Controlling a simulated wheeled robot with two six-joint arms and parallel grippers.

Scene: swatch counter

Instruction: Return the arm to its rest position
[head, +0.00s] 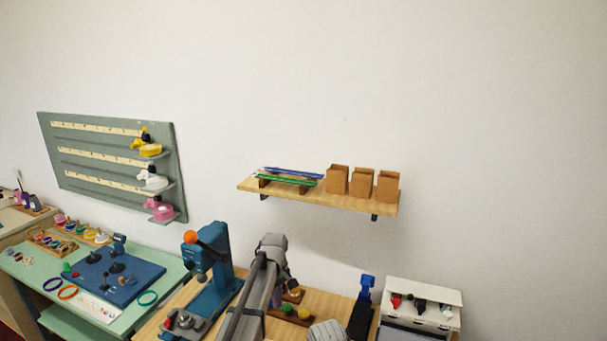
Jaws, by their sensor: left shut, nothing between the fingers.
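My left arm (262,280) rises from the bottom edge in the middle of the head view, over the wooden counter. Its gripper (292,286) hangs at the arm's far end, pointing down and to the right. It is small and dark here, shut, with nothing held. It is just above or in front of small items on the counter; I cannot tell the gap. My right gripper is not in view.
A blue press (216,275) with an orange knob stands close left of my arm. A board with coloured knobs (288,314), a dark blue device (362,305) and a white box (421,298) lie to the right. A wall shelf (260,187) holds brown boxes (362,182).

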